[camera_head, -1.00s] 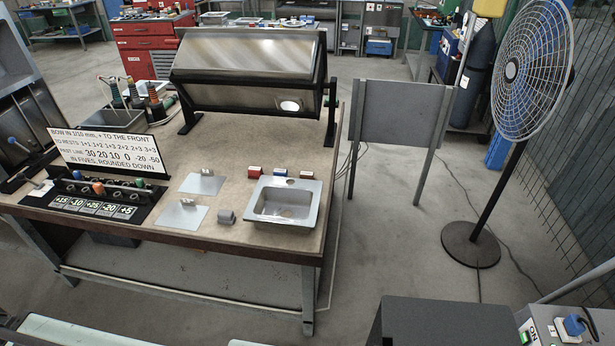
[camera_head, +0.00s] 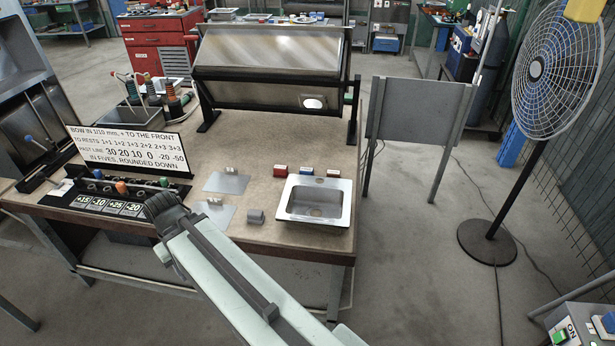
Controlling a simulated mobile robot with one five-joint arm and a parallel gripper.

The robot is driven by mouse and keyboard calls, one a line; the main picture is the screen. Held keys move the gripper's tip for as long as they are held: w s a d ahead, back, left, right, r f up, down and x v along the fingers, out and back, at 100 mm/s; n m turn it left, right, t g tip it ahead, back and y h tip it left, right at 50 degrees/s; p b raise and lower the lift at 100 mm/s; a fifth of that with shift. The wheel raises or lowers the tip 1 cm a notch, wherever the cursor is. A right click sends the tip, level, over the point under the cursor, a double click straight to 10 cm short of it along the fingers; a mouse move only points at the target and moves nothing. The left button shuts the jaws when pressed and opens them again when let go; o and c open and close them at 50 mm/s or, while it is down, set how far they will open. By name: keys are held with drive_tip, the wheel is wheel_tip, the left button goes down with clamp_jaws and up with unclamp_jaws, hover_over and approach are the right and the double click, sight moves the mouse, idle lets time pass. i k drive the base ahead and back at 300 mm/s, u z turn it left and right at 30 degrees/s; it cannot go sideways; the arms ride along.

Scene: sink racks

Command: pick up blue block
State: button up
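The blue block (camera_head: 307,172) is a small piece on the tan workbench, just behind the back rim of the grey sink tray (camera_head: 318,222). It sits in a row between a red block (camera_head: 280,171) on its left and a red-and-white block (camera_head: 333,174) on its right. All of these show only in the head view. My arm reaches up from the bottom of the view towards the left front of the bench, well away from the blue block. I cannot make out my gripper's fingers.
A sign board (camera_head: 125,150) and a row of coloured knobs stand at the bench's left. A large metal hood (camera_head: 270,60) stands behind the blocks. Two flat plates and a small grey piece (camera_head: 256,216) lie left of the sink. A fan (camera_head: 560,75) stands right.

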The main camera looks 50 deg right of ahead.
sight(306, 171)
drive_tip(key=z, duration=0.1)
drive_tip(key=i, duration=1)
drive_tip(key=u, duration=0.05)
